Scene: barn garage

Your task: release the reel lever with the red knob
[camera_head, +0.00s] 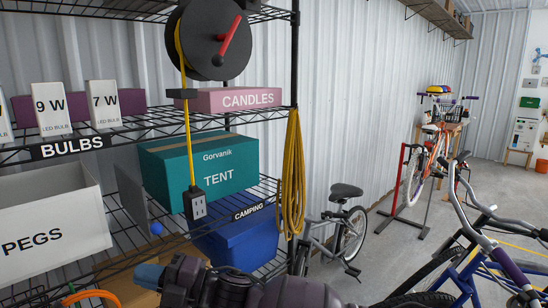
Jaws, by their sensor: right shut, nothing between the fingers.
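A black cable reel (204,42) hangs at the top of the wire shelving. A red handle (230,38) slants across its right side; whether this is the lever's red knob, I cannot tell. A yellow cord (187,135) runs down from the reel through a dark block (182,94) to a black outlet box (195,202). My right gripper (149,275) is low in the view, with blue fingertips pointing left. It is shut, empty, well below the reel and apart from it. My left gripper is not in view.
Shelves hold a pink candles box (258,100), a teal tent box (218,168), a blue camping bin (238,238) and a white pegs bin (50,222). A coiled yellow cord (292,175) hangs at the shelf post. Bicycles (490,250) stand at right.

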